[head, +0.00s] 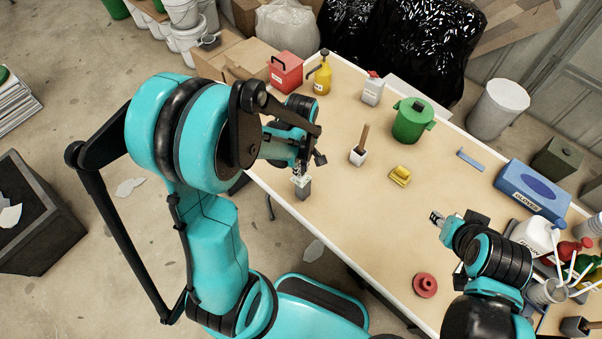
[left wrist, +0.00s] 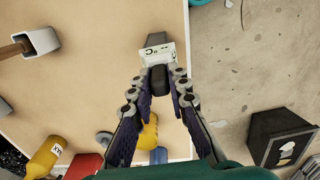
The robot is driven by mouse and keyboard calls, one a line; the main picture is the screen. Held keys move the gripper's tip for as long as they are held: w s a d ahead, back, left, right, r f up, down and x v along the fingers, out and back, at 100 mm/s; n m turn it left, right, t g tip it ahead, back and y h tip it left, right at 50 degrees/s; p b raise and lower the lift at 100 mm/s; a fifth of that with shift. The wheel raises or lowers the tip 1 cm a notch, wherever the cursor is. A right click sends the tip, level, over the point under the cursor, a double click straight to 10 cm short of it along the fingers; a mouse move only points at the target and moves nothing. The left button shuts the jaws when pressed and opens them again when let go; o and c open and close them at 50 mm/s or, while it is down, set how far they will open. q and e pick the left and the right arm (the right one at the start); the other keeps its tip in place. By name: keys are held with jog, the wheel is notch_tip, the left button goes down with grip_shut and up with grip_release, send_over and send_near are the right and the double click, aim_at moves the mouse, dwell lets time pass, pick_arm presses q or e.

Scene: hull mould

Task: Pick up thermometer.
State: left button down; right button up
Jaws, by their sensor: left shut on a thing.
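The thermometer (head: 303,189) is a small grey block with a white face, near the left edge of the table in the head view. In the left wrist view the thermometer (left wrist: 155,53) shows a white display with dark marks and a dark grey body. My left gripper (head: 299,168) is above it, and its fingers are shut on the dark body in the left wrist view (left wrist: 158,82). I cannot tell whether the thermometer touches the table. My right gripper (head: 437,217) is over the right part of the table, away from it; its finger opening is unclear.
The table (head: 350,215) has free room in the middle. A blue glove box (head: 532,188) is at the right.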

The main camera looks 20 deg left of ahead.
pick_arm(q)
notch_tip(320, 180, up, 18)
jog(key=p, duration=0.5)
dwell(0.6)
